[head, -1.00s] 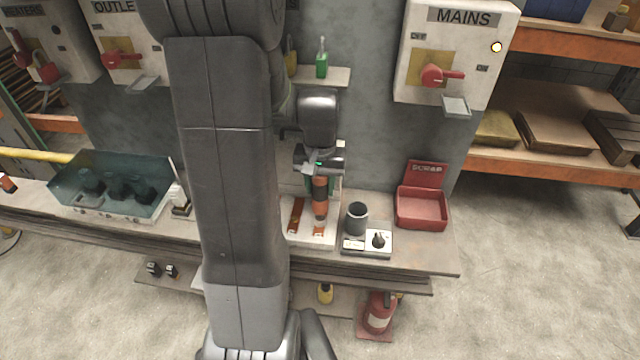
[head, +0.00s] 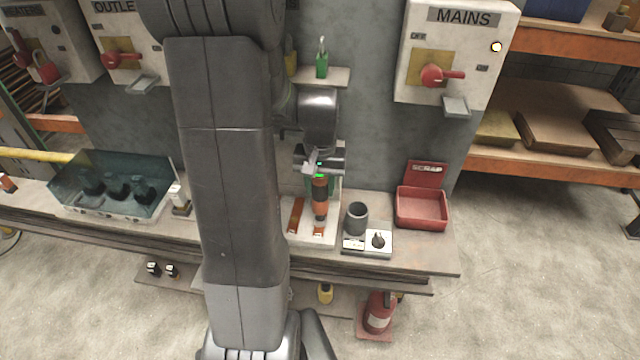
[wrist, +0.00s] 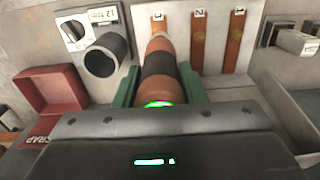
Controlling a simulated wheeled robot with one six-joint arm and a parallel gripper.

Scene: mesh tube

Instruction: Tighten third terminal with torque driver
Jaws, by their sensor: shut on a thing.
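My gripper (wrist: 158,95) has green fingers and is shut on the orange and black torque driver (wrist: 158,62), which also shows below my wrist in the head view (head: 320,193). The driver stands roughly upright over the terminal board (head: 312,239), in line with the copper strip marked 3. A green light glows at its top end. The driver's body hides most of strip 3, and its contact with the third terminal cannot be made out. The copper strips marked 2 (wrist: 198,42) and 1 (wrist: 233,42) lie bare beside it.
A grey cup (head: 357,218) and a dial box (head: 379,241) stand just right of the board. A red scrap bin (head: 421,208) is further right. A glassy tray (head: 112,187) stands left on the bench. The MAINS box (head: 455,50) hangs on the wall above.

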